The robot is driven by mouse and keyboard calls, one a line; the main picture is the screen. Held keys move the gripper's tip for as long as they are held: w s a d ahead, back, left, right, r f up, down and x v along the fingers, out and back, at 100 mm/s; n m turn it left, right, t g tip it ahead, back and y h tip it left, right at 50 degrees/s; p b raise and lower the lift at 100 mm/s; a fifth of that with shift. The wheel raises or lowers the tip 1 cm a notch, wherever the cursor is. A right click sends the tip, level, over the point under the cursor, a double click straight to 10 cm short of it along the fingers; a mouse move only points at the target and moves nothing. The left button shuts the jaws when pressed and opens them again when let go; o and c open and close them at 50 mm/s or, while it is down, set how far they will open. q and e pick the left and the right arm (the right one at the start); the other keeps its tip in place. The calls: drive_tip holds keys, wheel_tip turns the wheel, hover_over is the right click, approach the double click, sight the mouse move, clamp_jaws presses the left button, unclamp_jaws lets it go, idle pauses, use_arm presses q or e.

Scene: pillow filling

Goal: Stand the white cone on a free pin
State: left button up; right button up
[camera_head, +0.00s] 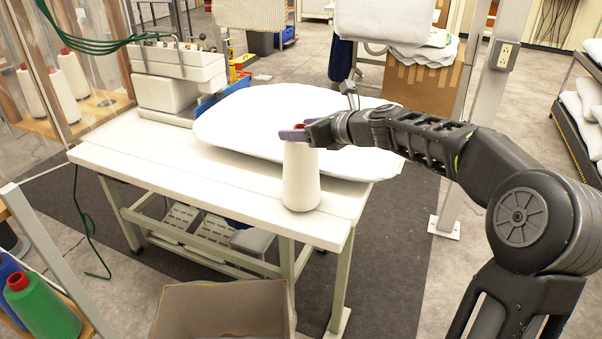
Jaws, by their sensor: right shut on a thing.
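The white cone (301,182) is upright at the near right part of the white table (226,193). My right gripper (296,133) is shut on the top of the white cone, reaching in from the right. A bit of red shows at the cone's tip between the fingers. I cannot tell whether the cone's base touches the table top. My left gripper is out of view.
A large white pillow (262,118) lies on the table behind the cone. A white machine (178,72) stands at the table's back left, with a green hose near it. A green cone (42,306) stands at the lower left. An open cardboard box (222,312) sits in front.

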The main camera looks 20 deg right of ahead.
clamp_jaws()
drive_tip(key=shift+r, duration=0.1)
drive_tip(key=shift+r, duration=0.15)
wheel_tip(320, 180, up, 18)
drive_tip(key=p, duration=0.5)
idle(0.3)
idle(0.5)
